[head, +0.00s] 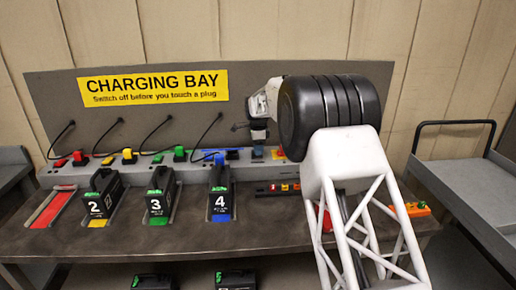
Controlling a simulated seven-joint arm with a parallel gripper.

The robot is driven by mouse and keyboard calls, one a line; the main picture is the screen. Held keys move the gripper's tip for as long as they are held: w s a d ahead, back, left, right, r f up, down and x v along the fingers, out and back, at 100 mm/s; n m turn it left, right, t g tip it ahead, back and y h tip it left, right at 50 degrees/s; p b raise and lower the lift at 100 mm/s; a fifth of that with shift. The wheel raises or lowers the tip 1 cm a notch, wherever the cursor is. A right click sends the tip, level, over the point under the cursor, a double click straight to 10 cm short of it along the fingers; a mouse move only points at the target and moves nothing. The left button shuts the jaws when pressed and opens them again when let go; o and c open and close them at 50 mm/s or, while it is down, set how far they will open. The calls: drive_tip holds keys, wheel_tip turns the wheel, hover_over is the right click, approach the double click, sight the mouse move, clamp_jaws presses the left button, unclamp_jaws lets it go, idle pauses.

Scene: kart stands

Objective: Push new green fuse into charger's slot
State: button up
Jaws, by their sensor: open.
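My arm reaches over the bench, and its black wrist covers much of the right side. My gripper (259,128) points down over the rear charger strip, with its fingers small and partly hidden. I cannot make out anything between the fingers. A row of chargers (205,157) runs along the back of the bench. A dark part with some blue (258,151) is below my gripper, and I cannot tell if it touches. A small dark holder (263,190) with red and yellow pieces lies on the bench. I cannot pick out a green fuse or the slot for certain.
Black batteries marked 2 (97,205), 3 (156,207) and 4 (221,206) stand in bays; the red bay (53,210) is empty. Coloured plugs with cables line the strip. An orange tray (412,209) sits at right. A grey cart (460,185) stands beyond.

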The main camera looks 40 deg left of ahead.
drive_tip(key=shift+r, duration=3.9)
